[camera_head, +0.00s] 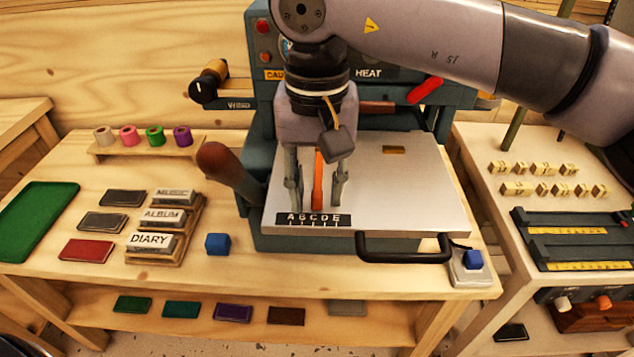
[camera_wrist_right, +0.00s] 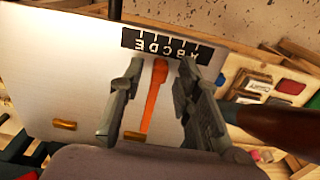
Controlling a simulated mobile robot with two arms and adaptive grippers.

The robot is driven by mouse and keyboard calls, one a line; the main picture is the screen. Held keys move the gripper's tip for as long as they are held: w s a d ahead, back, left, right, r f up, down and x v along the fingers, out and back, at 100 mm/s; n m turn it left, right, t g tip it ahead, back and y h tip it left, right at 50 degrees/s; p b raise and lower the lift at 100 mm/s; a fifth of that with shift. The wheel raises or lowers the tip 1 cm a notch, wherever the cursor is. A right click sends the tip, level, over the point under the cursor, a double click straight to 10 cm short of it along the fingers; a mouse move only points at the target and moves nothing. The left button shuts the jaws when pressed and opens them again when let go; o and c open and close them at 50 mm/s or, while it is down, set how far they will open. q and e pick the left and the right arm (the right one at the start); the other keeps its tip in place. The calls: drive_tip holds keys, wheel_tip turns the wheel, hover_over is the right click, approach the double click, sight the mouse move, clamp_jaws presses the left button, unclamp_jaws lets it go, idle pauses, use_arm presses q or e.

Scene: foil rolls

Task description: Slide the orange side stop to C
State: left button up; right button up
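The orange side stop (camera_head: 318,183) is a slim bar lying on the pale press plate (camera_head: 400,200). Its front end is near the black letter scale (camera_head: 313,220), around C to D; the exact letter is hard to tell. In the right wrist view, the stop (camera_wrist_right: 154,100) ends near C of the upside-down scale (camera_wrist_right: 160,45). My right gripper (camera_head: 316,190) points down over the plate with its fingers apart, one on each side of the stop. The wrist view shows gaps between the fingers (camera_wrist_right: 156,88) and the stop. My left gripper is not in view.
A brown-knobbed lever (camera_head: 220,165) stands left of the plate, and a black handle (camera_head: 402,248) juts from its front. A small brass piece (camera_head: 394,149) lies on the plate. A blue cube (camera_head: 217,244) and stamp blocks (camera_head: 152,242) are at the left.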

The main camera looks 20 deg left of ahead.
clamp_jaws()
idle(0.6)
